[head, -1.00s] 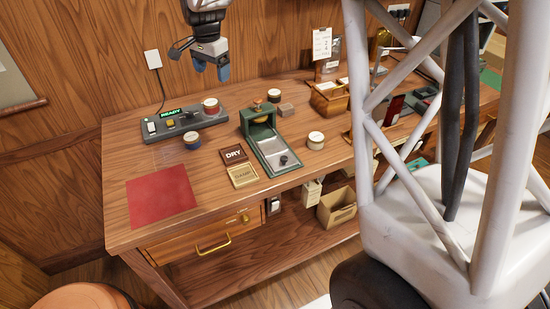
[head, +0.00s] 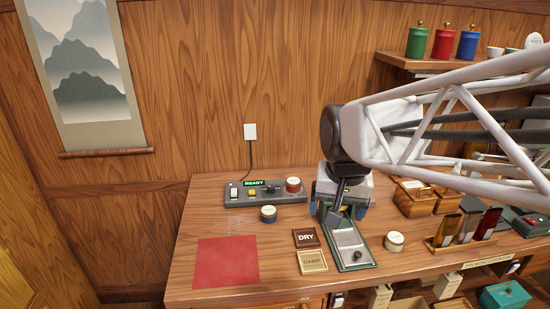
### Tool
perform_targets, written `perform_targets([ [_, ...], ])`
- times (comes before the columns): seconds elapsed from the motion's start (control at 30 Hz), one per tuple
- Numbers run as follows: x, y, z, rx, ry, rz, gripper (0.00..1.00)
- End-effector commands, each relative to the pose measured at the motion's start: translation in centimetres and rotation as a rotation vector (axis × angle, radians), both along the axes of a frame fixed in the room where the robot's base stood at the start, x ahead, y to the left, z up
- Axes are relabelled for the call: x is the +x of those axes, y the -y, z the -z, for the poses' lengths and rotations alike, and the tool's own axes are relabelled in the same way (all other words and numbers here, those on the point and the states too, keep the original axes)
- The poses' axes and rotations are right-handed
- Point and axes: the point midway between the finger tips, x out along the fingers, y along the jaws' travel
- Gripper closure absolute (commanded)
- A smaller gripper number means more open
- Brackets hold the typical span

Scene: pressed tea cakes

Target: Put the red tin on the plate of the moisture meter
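The red tin (head: 293,184) has a red side and a pale lid. It sits upright at the right end of the moisture meter (head: 236,195), where the plate seems to be; the tin hides the surface under it. The meter is a dark grey box with a green READY display. My gripper (head: 342,212) hangs over the green device, right of the red tin and apart from it. Its fingers are seen against dark parts, so their opening is unclear, and I see no tin in it.
A blue tin (head: 268,214) stands in front of the meter, and a pale tin (head: 394,241) stands right of the green device (head: 352,257). A DRY tile (head: 306,238), a second tile (head: 312,262) and a red mat (head: 227,262) lie on the table. The table's left part is mostly clear.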

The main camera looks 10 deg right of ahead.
Motion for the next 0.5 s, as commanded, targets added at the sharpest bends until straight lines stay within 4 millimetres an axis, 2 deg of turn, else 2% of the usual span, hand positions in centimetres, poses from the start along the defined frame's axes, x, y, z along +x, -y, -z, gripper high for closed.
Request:
perform_targets([
  [0.03, -1.6, 0.0, 0.3, -0.007, 0.008, -0.032, 0.17],
  [0.2, -6.2, 0.0, 1.4, -0.031, 0.027, -0.149, 0.17],
  [0.3, -8.2, 0.0, 2.2, -0.043, 0.035, -0.205, 0.17],
  [0.5, -10.5, 0.0, 3.1, -0.059, 0.045, -0.270, 0.17],
])
